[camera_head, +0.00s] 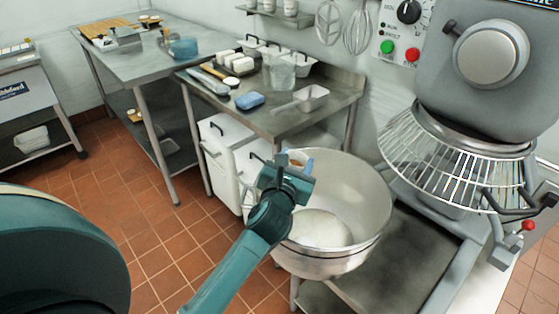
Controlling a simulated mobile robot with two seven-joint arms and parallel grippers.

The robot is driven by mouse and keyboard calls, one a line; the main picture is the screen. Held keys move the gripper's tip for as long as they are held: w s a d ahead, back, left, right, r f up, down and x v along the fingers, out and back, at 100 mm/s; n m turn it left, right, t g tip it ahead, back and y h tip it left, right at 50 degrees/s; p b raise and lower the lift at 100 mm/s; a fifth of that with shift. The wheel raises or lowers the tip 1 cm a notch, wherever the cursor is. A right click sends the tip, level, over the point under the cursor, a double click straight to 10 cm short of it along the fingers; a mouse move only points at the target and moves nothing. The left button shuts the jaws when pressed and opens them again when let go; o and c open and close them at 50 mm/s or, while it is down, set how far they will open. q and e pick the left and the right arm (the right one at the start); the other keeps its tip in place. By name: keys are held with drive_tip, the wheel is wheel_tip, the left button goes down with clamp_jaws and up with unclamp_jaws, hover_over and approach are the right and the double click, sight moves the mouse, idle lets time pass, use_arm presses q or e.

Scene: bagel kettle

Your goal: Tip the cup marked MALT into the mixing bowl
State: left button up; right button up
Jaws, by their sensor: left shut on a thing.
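The steel mixing bowl (372,215) stands right of centre below the mixer, with a pale white mass (318,229) at its bottom. My left gripper (296,170) is at the bowl's left rim, seen from behind. It is shut on a small cup (298,156), mostly hidden by the jaws; only a bit of its brownish upper part shows. I cannot read a MALT mark on it, and I cannot tell how far it is tilted or whether anything is inside. My right gripper is not in view.
The mixer head (490,60) with its wire guard (440,155) stands right of and above the bowl. A steel table (285,122) behind holds a scoop (312,97), a blue block (249,101) and tubs. White bins (222,150) stand under it.

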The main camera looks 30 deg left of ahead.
use_arm(q)
drive_tip(key=w+d+m+g+y+p, duration=0.1)
drive_tip(key=d+m+g+y+p, duration=0.2)
drive_tip(key=m, duration=1)
drive_tip(key=d+p, duration=0.3)
drive_tip(key=shift+w+d+r+y, duration=0.25)
drive_tip(key=shift+w+y, duration=0.1)
drive_tip(key=shift+y, duration=0.05)
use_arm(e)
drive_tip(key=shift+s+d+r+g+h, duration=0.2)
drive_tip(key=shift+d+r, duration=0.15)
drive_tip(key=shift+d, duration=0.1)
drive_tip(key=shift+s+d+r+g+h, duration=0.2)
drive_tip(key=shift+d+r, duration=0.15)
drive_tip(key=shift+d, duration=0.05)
